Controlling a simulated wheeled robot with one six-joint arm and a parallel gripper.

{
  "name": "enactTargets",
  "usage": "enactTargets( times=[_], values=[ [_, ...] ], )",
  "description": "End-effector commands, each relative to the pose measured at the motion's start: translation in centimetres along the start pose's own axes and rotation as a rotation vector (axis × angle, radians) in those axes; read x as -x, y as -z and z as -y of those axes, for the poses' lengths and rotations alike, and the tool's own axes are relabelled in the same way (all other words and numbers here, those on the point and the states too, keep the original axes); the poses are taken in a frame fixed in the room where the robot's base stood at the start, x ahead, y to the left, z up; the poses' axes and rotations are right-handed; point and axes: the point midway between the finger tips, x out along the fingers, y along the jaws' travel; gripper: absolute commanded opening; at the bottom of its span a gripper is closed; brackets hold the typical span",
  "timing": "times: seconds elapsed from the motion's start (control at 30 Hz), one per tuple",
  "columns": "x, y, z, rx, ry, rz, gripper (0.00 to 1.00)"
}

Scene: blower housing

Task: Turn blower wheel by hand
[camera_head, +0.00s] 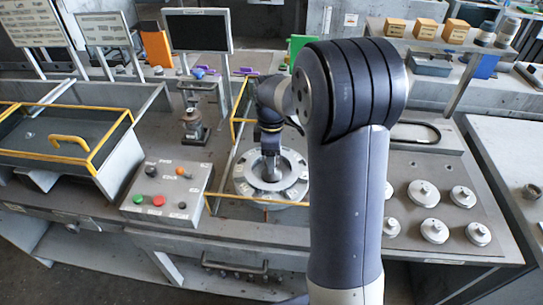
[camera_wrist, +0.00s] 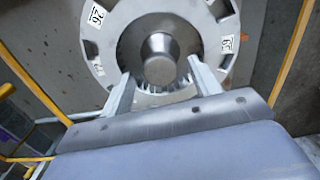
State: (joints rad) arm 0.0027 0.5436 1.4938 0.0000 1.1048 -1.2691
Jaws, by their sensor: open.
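The blower housing (camera_head: 243,187) is a round grey metal ring on the bench, with slots and small number labels around its top. In the wrist view the housing ring (camera_wrist: 97,43) surrounds a toothed blower wheel (camera_wrist: 146,98) with a raised round hub (camera_wrist: 159,66) at its centre. My gripper (camera_wrist: 160,80) is over the ring's opening, its two fingers apart on either side of the hub's near part. I cannot tell whether the fingers touch the hub or the wheel. In the head view my gripper (camera_head: 270,168) points down into the ring, and the wheel is mostly hidden.
Yellow rails (camera_head: 222,172) frame the housing. A control box (camera_head: 166,190) with coloured buttons stands to its left, and a small device (camera_head: 193,125) behind that. Several round metal parts (camera_head: 434,231) lie on the right. A dark monitor (camera_head: 198,32) stands at the back.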

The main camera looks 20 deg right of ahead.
Motion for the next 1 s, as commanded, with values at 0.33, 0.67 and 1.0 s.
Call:
enactTargets(
  times=[0.33,0.67,1.0],
  values=[
    [6.5,0.0,-0.1,0.000,-0.007,-0.002,0.59],
    [10.2,0.0,0.0,0.000,-0.002,-0.001,0.59],
    [10.2,0.0,0.0,0.000,-0.001,0.000,0.59]
  ],
)
